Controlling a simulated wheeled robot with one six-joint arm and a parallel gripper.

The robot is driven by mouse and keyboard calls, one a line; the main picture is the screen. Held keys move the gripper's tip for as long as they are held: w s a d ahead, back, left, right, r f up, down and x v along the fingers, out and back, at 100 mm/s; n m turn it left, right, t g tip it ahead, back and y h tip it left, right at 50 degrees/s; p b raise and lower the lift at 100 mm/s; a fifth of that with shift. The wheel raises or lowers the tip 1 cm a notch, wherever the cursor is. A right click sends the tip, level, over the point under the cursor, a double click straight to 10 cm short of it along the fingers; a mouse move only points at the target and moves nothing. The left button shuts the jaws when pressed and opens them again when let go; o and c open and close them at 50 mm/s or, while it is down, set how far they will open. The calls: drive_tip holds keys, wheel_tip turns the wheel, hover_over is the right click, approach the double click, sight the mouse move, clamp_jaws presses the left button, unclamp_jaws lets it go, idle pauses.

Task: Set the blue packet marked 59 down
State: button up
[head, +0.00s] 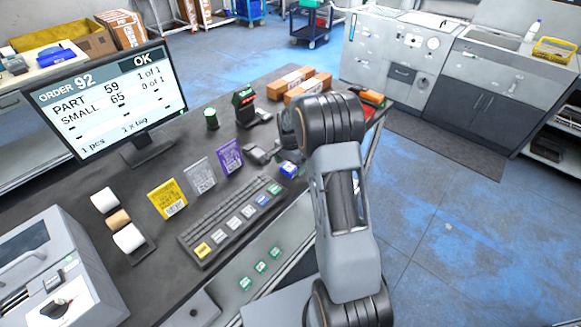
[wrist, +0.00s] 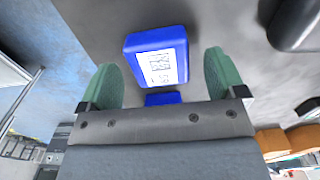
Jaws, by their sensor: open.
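The blue packet (wrist: 157,58) has a white label with a dark code and print; the label looks like 59 but is not sharp. In the wrist view it lies just beyond and between the green fingertips of my gripper (wrist: 160,72), which are spread apart with a gap on each side. A second blue patch (wrist: 163,98) shows just below it, partly hidden by the gripper body. In the head view a small blue and white packet (head: 289,170) is on the dark table (head: 150,265), beside my arm. My gripper is mostly hidden there.
The monitor (head: 108,100) reads OK, part 59 1 of 1, small 65 0 of 1. Yellow, grey and purple code cards (head: 230,157), a keyboard (head: 232,220) and a green-topped device (head: 246,105) stand nearby. Orange-brown boxes (head: 291,82) lie at the table's back.

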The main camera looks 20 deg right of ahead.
drive_tip(key=shift+f, duration=0.75)
drive_tip(key=c, duration=1.2)
drive_tip(key=shift+r, duration=0.1)
